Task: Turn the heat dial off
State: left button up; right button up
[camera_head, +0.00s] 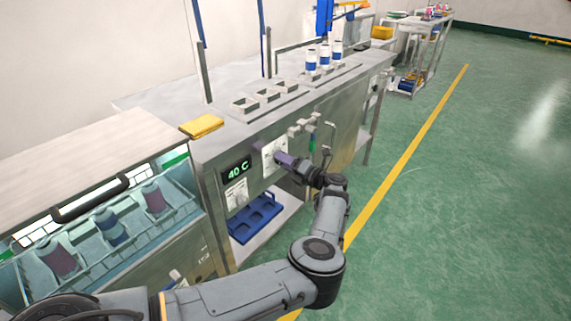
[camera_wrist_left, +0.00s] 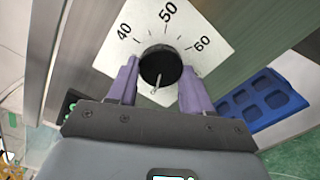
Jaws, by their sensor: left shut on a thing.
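The heat dial (camera_wrist_left: 160,66) is a round black knob on a white plate (camera_wrist_left: 135,28) marked 40, 50 and 60, seen in the left wrist view. The plate also shows on the front of the steel bench in the head view (camera_head: 268,161). A green display (camera_head: 237,171) beside it reads 40 C. My left gripper (camera_wrist_left: 158,84) has its purple fingers on both sides of the dial and is shut on it. In the head view my left gripper (camera_head: 284,159) hides the dial. My right gripper is not in view.
A blue tray (camera_head: 254,217) lies on the shelf under the bench (camera_head: 215,150). Valves with a green handle (camera_head: 312,140) are right of the dial. Open floor lies at the right.

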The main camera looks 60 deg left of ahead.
pick_arm(q)
jog(key=shift+n, duration=0.3)
jog(key=o, duration=1)
jog(key=shift+o, duration=0.2)
jog(key=p+v, duration=0.3)
jog(key=v, duration=0.7)
jog(key=shift+d, duration=0.35)
jog(key=shift+w, duration=0.1)
